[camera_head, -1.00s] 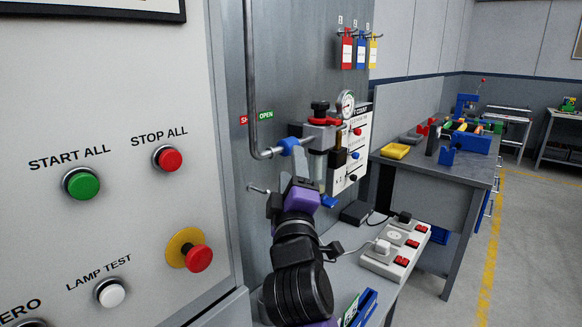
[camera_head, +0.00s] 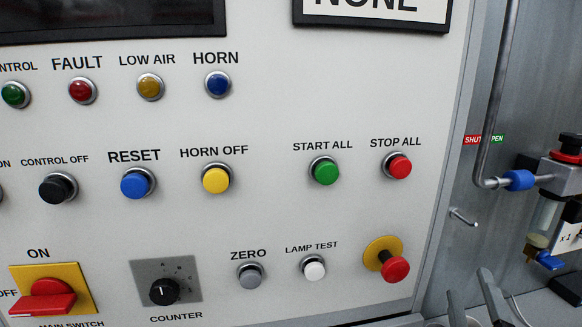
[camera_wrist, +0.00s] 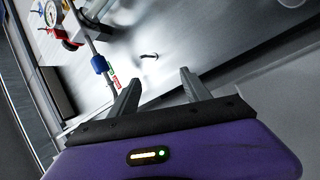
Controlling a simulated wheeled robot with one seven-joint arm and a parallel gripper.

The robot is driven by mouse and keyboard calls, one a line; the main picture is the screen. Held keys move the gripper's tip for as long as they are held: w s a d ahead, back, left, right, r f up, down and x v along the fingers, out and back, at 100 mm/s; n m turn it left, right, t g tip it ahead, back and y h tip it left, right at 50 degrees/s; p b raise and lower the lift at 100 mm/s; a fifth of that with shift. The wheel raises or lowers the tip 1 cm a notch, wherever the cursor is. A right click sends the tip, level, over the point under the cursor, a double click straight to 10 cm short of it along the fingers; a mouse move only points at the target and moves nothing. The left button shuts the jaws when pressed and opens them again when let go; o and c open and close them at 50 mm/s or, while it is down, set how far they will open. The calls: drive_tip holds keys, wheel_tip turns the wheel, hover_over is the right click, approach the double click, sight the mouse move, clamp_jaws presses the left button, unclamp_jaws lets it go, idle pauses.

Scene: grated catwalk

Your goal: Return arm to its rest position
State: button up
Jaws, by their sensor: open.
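My gripper (camera_wrist: 158,88) shows in the wrist view with its two grey fingers spread apart and nothing between them. Its purple body with a small lit strip fills the bottom of that view. In the head view the fingertips of my gripper (camera_head: 472,285) poke up at the bottom edge, right of the control panel (camera_head: 330,112). The rest of my arm is out of the head view. A small metal hook (camera_wrist: 149,56) on the grey wall lies beyond the fingers in the wrist view.
A pipe with a blue fitting (camera_head: 519,180) and an air unit (camera_head: 560,172) stand at the right. The hook (camera_head: 462,216) sticks out above the fingertips. The panel carries several buttons, a red-handled main switch (camera_head: 47,296) and a red mushroom button (camera_head: 395,269).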

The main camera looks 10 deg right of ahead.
drive_tip(key=s+a+f+m+g+y, duration=0.1)
drive_tip(key=s+a+f+y, duration=0.35)
drive_tip(key=s+f, duration=0.3)
drive_tip(key=s+a+f+m+y, duration=0.1)
drive_tip(key=s+a+f+y, duration=0.2)
drive_tip(key=s+a+f, duration=0.4)
drive_tip(key=s+a+m+g, duration=0.1)
drive_tip(key=s+a+m, duration=0.1)
drive_tip(key=s, duration=0.6)
drive_tip(key=s+a+f+m+g+y, duration=0.1)
drive_tip(key=s+m, duration=0.3)
drive_tip(key=s, duration=0.4)
drive_tip(key=shift+s+a+f+g, duration=0.15)
drive_tip(key=shift+s+a+g, duration=0.15)
drive_tip(key=shift+s+a, duration=0.1)
